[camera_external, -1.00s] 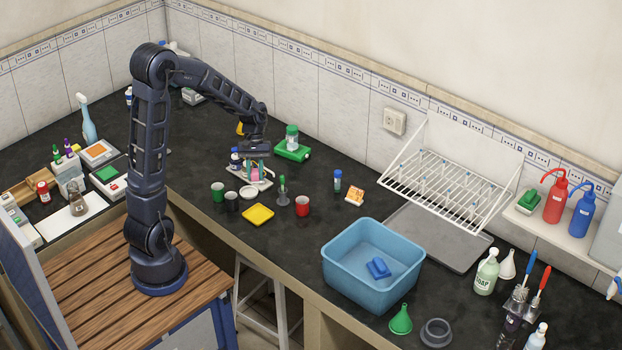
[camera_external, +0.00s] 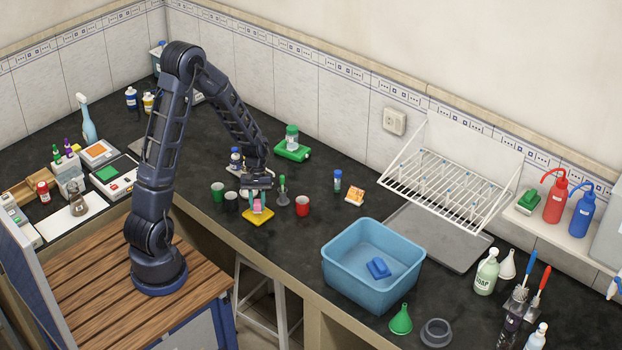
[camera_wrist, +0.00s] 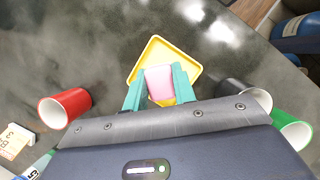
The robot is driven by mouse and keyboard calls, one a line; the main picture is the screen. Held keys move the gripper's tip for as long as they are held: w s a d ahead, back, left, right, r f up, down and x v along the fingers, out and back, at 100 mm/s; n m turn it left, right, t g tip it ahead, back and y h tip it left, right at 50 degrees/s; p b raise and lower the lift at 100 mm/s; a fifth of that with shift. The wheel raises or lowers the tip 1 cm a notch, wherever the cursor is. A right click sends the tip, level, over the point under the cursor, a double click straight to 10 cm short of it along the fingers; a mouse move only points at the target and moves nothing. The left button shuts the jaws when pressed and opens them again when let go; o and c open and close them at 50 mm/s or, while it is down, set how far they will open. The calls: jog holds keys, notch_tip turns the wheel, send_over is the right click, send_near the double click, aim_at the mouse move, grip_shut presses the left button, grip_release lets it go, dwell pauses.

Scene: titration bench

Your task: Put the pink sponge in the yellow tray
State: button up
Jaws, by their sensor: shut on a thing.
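My gripper (camera_external: 256,201) is shut on the pink sponge (camera_external: 257,205), which sits between its teal fingers. The wrist view shows the sponge (camera_wrist: 159,82) between the two fingertips (camera_wrist: 159,88). The yellow tray (camera_external: 258,217) lies on the dark bench directly below the gripper. In the wrist view the tray (camera_wrist: 150,52) shows behind and around the sponge, with its near part hidden by the sponge and fingers. I cannot tell whether the sponge touches the tray.
A red cup (camera_external: 302,206) and a small green-topped item (camera_external: 283,192) stand right of the tray. A green cup (camera_external: 217,192) and a black cup (camera_external: 231,202) stand to the left. The blue basin (camera_external: 372,290) is farther right. The bench's front edge runs close by the tray.

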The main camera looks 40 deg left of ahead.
jog(key=shift+f, duration=1.05)
jog(key=shift+f, duration=0.2)
jog(key=o, duration=0.9)
jog(key=shift+o, duration=0.2)
jog(key=v, duration=1.2)
jog(key=s+d+r+m+t+y, duration=0.1)
jog(key=s+r+m+t, duration=0.1)
jog(key=s+r, duration=0.45)
jog(key=s+r+m+t+y, duration=0.1)
jog(key=s+r+m+t, duration=0.15)
jog(key=r, duration=0.65)
jog(key=s+r+m+t+y, duration=0.1)
jog(key=s+r+m+t, duration=0.2)
jog(key=s+r, duration=0.4)
jog(key=shift+s+r+m, duration=0.35)
jog(key=shift+s+m, duration=0.4)
jog(key=shift+s, duration=3.15)
